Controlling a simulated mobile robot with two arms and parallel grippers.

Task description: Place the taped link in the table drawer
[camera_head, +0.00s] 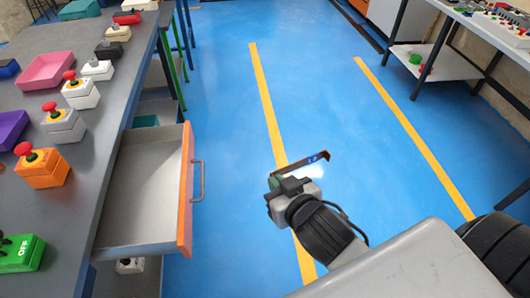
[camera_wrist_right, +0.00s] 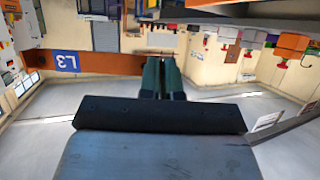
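The taped link is a thin brown bar with a bent end and a blue label (camera_head: 314,158). It shows in the wrist view (camera_wrist_right: 105,63), where the label reads L3 upside down. My right gripper (camera_head: 278,182) is shut on one end of it and holds it out over the blue floor, right of the drawer. In the wrist view its two dark green fingers (camera_wrist_right: 161,76) are close together at the bar's end. The table drawer (camera_head: 150,191) is pulled open, with an orange front and handle; its visible inside is empty. My left gripper is not in view.
The grey table (camera_head: 92,150) on the left carries several push-button boxes, a pink tray (camera_head: 47,70) and a purple tray (camera_head: 10,128). A second bench with a lower shelf (camera_head: 435,62) stands at the upper right. The yellow-lined floor between is clear.

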